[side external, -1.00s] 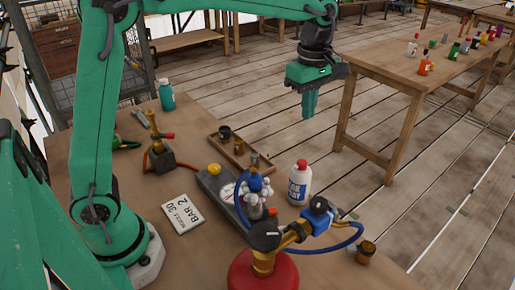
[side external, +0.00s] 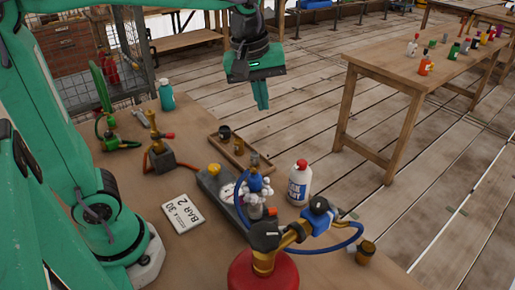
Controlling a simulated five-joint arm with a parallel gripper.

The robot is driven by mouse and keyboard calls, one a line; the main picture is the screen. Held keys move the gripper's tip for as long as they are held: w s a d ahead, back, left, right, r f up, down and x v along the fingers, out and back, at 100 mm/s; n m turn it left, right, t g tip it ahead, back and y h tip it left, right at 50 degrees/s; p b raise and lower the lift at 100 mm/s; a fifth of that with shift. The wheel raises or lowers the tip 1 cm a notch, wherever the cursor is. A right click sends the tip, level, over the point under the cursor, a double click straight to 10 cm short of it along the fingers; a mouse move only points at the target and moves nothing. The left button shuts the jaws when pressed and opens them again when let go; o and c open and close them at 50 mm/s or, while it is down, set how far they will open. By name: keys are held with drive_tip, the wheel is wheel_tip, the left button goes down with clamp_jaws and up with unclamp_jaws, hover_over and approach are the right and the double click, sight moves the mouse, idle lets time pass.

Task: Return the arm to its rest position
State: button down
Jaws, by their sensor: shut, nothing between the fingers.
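My gripper (side external: 261,95) hangs in the air at the upper middle of the side external view, fingers pointing down. It is shut and empty, with the two green fingers together. It is above and behind the wooden workbench (side external: 105,180), apart from everything on it. My green arm rises at the left, and its upper part runs out of the picture.
On the bench are a red tank (side external: 263,272) with a brass valve and blue hose, a white bottle (side external: 299,184), a wooden tray (side external: 229,143), a white sign (side external: 183,213), a brass torch (side external: 155,135) and a teal bottle (side external: 166,95). Another table (side external: 385,75) stands at right.

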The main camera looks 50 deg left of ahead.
drive_tip(key=s+a+f+m+t, duration=0.1)
drive_tip(key=s+a+f+m, duration=0.1)
drive_tip(key=s+m, duration=0.3)
drive_tip(key=s+a+f+m+t, duration=0.2)
drive_tip(key=s+m, duration=0.3)
drive_tip(key=s, duration=0.3)
drive_tip(key=shift+s+a+f+m, duration=0.15)
drive_tip(key=shift+a+f+m, duration=0.1)
drive_tip(key=shift+m, duration=0.15)
